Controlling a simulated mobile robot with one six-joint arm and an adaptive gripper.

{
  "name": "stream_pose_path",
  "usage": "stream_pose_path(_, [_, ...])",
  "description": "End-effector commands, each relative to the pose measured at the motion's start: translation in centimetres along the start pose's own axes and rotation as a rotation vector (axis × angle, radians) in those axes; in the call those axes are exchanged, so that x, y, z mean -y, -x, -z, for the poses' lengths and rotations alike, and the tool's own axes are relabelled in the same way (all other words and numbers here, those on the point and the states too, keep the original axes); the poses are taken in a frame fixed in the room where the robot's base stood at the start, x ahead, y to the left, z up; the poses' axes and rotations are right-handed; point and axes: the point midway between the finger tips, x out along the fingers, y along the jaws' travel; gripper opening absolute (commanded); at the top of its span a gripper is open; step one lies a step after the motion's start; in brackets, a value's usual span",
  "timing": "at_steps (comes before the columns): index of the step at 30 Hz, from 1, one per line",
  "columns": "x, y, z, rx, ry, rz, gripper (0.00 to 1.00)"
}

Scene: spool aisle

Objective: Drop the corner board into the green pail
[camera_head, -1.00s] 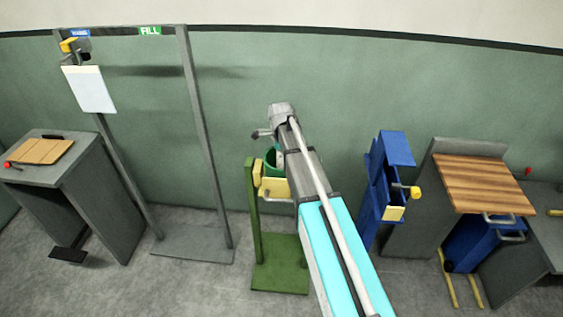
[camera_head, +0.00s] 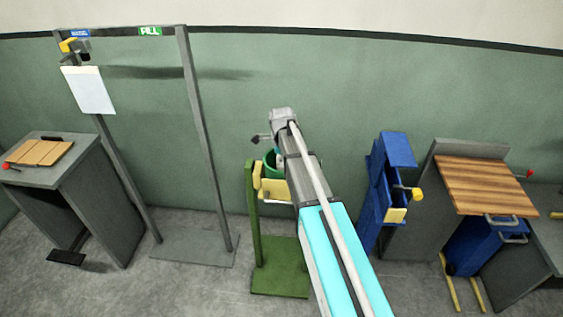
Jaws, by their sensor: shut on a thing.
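The green pail (camera_head: 269,161) sits at the top of a green post stand, with yellow parts around it, in the middle of the head view. My arm covers its right side. My gripper (camera_head: 261,138) is small and dark, at the far end of my arm, just above and left of the pail's rim in the picture. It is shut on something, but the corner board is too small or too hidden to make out. I cannot tell whether the gripper is directly over the pail's opening.
A grey frame with a FILL sign (camera_head: 149,31) stands left, beside a grey table (camera_head: 88,163) bearing a wooden board. To the right are a blue unit (camera_head: 397,150) with a yellow knob and a wood-topped bench (camera_head: 484,185). Floor between the stands is clear.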

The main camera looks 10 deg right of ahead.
Motion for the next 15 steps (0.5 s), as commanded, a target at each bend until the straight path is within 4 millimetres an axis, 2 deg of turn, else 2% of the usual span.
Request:
stream_pose_path(2, [0.0, 0.01, 0.01, 0.0, 0.0, 0.0, 0.0])
stream_pose_path(3, [0.0, 0.01, 0.01, 0.0, 0.0, 0.0, 0.09])
stream_pose_path(6, [0.0, 0.02, 0.01, 0.0, 0.0, 0.0, 0.28])
stream_pose_path(9, [0.0, 0.02, 0.02, 0.0, 0.0, 0.0, 0.43])
stream_pose_path(15, [0.0, 0.02, 0.01, 0.0, 0.0, 0.0, 0.43])
